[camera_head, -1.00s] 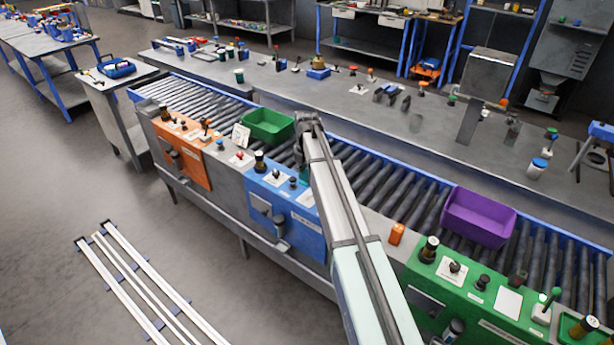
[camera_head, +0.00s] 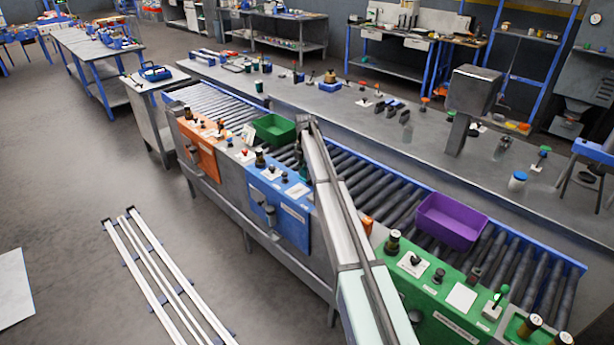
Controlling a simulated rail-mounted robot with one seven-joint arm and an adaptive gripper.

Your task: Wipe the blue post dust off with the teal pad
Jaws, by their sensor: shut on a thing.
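The blue post (camera_head: 262,192) is the blue control panel on the front of the conveyor, with dark knobs and white plates on its top. My gripper (camera_head: 303,170) is low at the back right of the blue post's top, seen mostly from behind my arm. It is shut on the teal pad, of which only a small dark teal bit (camera_head: 304,174) shows under it. I cannot tell whether the pad touches the top. A white plate (camera_head: 297,191) lies in front of the gripper. Dust is too small to make out.
A green bin (camera_head: 273,130) sits on the rollers left of my gripper, a purple bin (camera_head: 450,221) to the right. An orange panel (camera_head: 198,150) and a green panel (camera_head: 440,290) flank the blue post. Knobs stand up on all the panels. A grey bench (camera_head: 340,105) runs behind.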

